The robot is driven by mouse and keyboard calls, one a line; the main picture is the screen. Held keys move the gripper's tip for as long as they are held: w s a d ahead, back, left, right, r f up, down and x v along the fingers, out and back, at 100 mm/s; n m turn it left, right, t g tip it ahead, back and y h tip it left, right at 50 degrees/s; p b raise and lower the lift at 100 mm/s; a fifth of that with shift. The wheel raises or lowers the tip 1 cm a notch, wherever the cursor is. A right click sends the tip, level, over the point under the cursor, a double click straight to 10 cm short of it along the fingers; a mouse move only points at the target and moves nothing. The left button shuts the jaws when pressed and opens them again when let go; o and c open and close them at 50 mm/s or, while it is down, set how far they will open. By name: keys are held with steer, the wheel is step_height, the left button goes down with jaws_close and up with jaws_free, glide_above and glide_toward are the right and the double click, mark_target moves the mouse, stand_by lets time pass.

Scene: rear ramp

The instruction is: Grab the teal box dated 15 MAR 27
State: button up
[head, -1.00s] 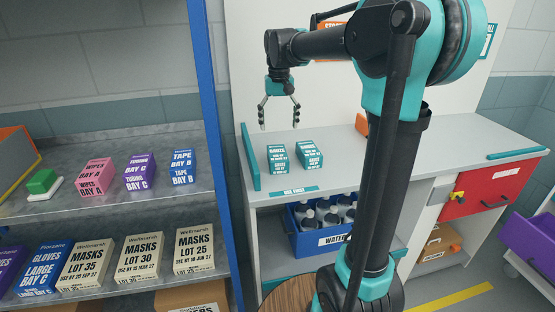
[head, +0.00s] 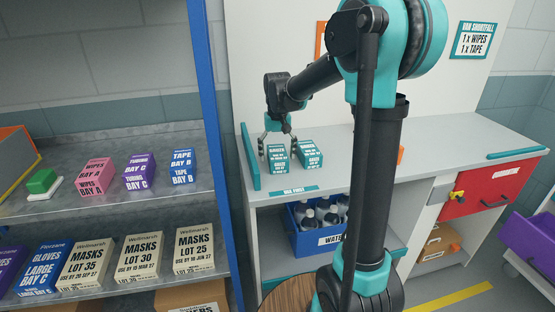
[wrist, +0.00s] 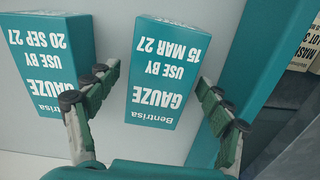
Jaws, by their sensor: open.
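Two teal gauze boxes stand side by side on the grey bench. The box dated 15 MAR 27 (wrist: 160,75) shows in the wrist view with its label upside down. In the head view it is the left box (head: 278,160), nearer the teal end panel. The other box, dated 20 SEP 27 (wrist: 50,62), also shows in the head view (head: 312,154) on the right. My gripper (head: 277,148) is open at the left box. In the wrist view one finger is on each side of the 15 MAR 27 box, with small gaps; the left finger lies between the boxes.
The teal end panel (wrist: 245,80) stands close beside the right finger in the wrist view. A blue crate of bottles (head: 308,243) sits under the bench. A shelf (head: 110,220) with other boxes stands at left.

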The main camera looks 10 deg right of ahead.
steer(key=c, duration=1.3)
steer(key=shift+c, duration=0.2)
